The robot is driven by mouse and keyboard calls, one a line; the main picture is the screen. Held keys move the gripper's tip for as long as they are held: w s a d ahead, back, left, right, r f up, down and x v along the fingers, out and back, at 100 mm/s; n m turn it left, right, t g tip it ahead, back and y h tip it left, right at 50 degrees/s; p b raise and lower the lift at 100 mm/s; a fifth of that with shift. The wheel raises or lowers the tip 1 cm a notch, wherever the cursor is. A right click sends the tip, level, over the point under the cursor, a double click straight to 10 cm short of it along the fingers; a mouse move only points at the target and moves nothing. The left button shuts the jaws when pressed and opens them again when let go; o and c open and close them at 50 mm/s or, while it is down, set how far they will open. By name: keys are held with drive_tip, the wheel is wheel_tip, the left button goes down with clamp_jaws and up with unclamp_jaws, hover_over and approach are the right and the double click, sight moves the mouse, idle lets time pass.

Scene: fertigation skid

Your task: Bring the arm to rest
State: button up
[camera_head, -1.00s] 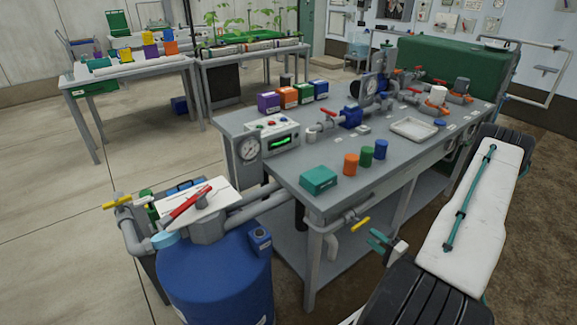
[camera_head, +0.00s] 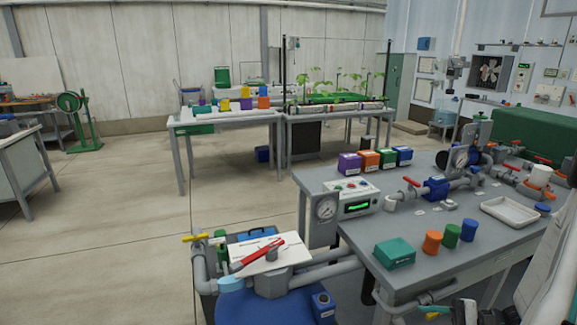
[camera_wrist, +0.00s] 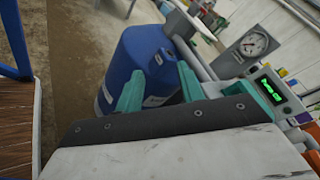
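My gripper (camera_wrist: 161,88) shows in the wrist view with its two teal fingers spread apart and nothing between them. The blue tank (camera_wrist: 140,62) is beyond the fingers in that view, and I see no contact. In the head view my gripper is at the bottom edge, right of centre, partly cut off. Part of my white arm (camera_head: 548,265) shows at the right edge; most of the arm is out of the picture.
The grey workbench (camera_head: 405,278) stands beside my arm, carrying a teal box (camera_head: 394,253), coloured cylinders, a white tray (camera_head: 508,211) and pipework. Open floor (camera_head: 120,220) lies left.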

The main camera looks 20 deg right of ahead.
drive_tip(key=s+a+r+n+g+h, duration=0.2)
drive_tip(key=s+a+r+n+h, duration=0.1)
drive_tip(key=r, duration=0.7)
drive_tip(key=s+a+r+n+g+h, duration=0.3)
drive_tip(key=a+r+n+h, duration=0.3)
drive_tip(key=a+r, duration=0.4)
drive_tip(key=s+a+r+n+g+h, duration=0.2)
drive_tip(key=s+a+r+n+h, duration=0.2)
drive_tip(key=r, duration=0.6)
drive_tip(key=a+n, duration=0.1)
drive_tip(key=a, duration=0.1)
drive_tip(key=shift+s+a+r+n+g+h, duration=0.15)
drive_tip(key=shift+s+a+n+g+h, duration=0.15)
drive_tip(key=shift+a+n, duration=0.1)
